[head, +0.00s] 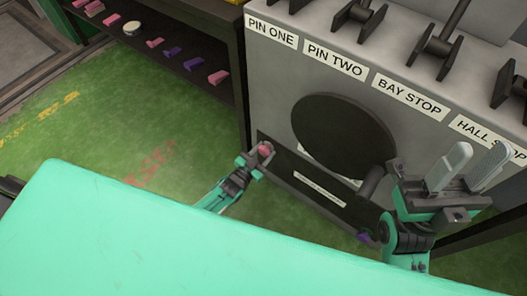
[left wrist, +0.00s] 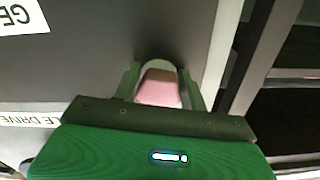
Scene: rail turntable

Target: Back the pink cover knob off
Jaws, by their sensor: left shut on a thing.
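The pink cover knob (head: 266,149) is at the upper left corner of a dark cover plate (head: 300,172), low on the grey cabinet front. My left gripper (head: 257,160) is at the knob and shut on it. In the left wrist view the pink knob (left wrist: 160,88) sits between the two green fingers, its base partly hidden. My right gripper (head: 470,168) is open and empty. Its two pale fingers point up, apart, in front of the cabinet's right part.
A purple knob (head: 365,237) is at the plate's lower right. A large black disc (head: 343,135) is above the plate. Levers (head: 437,45) stand on the cabinet top above labels. A dark shelf (head: 175,50) holds several pink and purple pieces at the upper left. Green floor is open at left.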

